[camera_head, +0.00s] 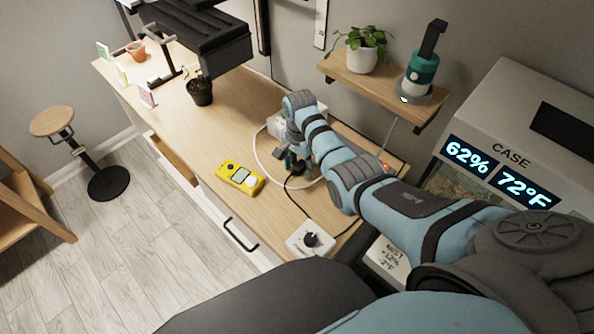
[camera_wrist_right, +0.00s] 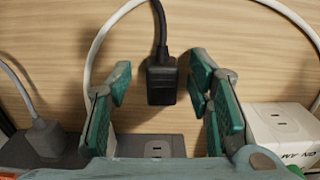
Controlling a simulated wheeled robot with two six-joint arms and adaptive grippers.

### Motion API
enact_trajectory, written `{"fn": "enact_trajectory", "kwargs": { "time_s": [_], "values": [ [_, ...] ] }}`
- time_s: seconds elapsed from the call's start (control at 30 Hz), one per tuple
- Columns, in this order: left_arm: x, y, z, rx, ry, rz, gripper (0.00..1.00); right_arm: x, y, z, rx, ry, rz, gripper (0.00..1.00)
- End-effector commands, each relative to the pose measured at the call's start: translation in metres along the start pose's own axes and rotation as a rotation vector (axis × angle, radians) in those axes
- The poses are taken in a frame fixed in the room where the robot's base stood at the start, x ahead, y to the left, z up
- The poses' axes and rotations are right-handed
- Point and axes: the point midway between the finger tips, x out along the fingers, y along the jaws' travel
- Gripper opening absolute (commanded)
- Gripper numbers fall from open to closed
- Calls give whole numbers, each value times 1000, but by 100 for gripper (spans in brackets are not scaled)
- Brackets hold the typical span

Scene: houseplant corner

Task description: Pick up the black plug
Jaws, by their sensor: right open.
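The black plug (camera_wrist_right: 161,84) hangs or lies at the end of a black cord in the right wrist view, with the wooden surface behind it. My right gripper (camera_wrist_right: 160,70) is open, with one green finger on each side of the plug and a visible gap on both sides. In the head view my right gripper (camera_head: 290,160) is low over the wooden desk, and the plug cannot be made out there. A grey socket block (camera_wrist_right: 152,146) with a slotted outlet sits below the plug in the wrist view. My left gripper is not in view.
A grey plug (camera_wrist_right: 45,138) stands at the left and a white outlet box (camera_wrist_right: 280,124) at the right in the wrist view. A white cable (camera_wrist_right: 92,50) loops around. On the desk (camera_head: 262,100) are a yellow meter (camera_head: 240,178) and a white dial box (camera_head: 312,240).

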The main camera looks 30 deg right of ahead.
Motion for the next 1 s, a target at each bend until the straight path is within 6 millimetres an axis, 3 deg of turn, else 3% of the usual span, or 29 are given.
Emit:
{"fn": "enact_trajectory", "kwargs": {
  "time_s": [0.07, 0.37, 0.63, 0.77, 0.87, 1.0],
  "values": [
    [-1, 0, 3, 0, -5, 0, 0, -1, 0, 0, 1, 0, 0, 47],
    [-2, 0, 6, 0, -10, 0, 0, -2, 0, 0, -1, 0, 1, 0],
    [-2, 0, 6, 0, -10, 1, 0, -3, 0, 1, -1, -1, 0, 0],
    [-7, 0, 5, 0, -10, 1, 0, -14, -1, 0, -1, 0, -1, 0],
    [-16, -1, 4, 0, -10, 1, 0, -34, -1, 0, -1, 1, -2, 0],
    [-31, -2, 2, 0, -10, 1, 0, -82, -2, 0, -1, 2, -6, 0]
  ]
}}
